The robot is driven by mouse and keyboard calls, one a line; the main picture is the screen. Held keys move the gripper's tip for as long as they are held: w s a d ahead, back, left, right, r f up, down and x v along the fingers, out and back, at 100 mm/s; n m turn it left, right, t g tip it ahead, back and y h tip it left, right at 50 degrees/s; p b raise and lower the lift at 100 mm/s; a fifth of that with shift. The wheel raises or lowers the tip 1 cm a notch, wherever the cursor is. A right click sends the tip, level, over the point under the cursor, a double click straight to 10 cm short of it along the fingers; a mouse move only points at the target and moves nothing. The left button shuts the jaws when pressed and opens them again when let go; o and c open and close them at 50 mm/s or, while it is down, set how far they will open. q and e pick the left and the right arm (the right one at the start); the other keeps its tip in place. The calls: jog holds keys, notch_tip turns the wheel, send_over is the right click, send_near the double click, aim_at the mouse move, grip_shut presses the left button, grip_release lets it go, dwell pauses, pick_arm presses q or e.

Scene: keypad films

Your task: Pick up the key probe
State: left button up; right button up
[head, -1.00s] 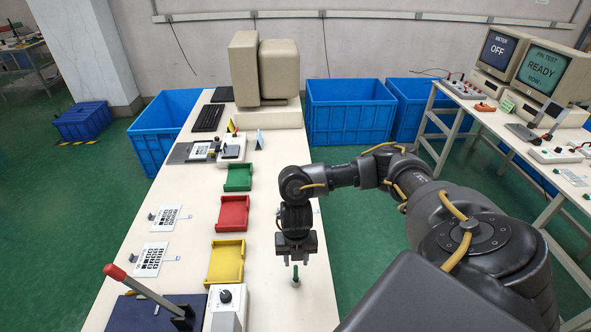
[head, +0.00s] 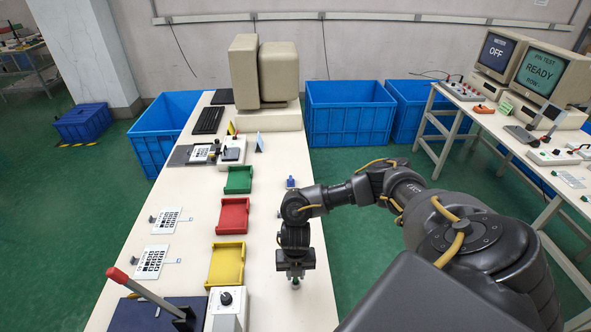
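A small, dark green upright piece, probably the key probe (head: 295,282), stands on the white bench near its right edge. My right gripper (head: 295,276) points down directly over it, and the fingertips are at its upper part. The gripper body hides the top of the piece. The fingers are too small and dark here to tell whether they are closed on it or still apart. My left gripper is not in this view.
Yellow (head: 226,264), red (head: 232,216) and green (head: 238,180) trays line the bench left of my arm. A press with a red-tipped lever (head: 150,295) and a dial box (head: 228,310) stand in front. A small blue item (head: 291,183) lies behind my wrist.

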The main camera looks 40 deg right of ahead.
grip_shut()
jog(key=shift+r, duration=0.15)
jog(key=shift+r, duration=0.25)
notch_tip(320, 180, up, 2)
jog(key=shift+w+r+b, duration=0.1)
jog(key=shift+b, duration=0.45)
jog(key=s+a+r+p, duration=0.2)
jog(key=s+a+r, duration=0.3)
jog(key=a+r, duration=0.5)
jog(key=a, duration=0.3)
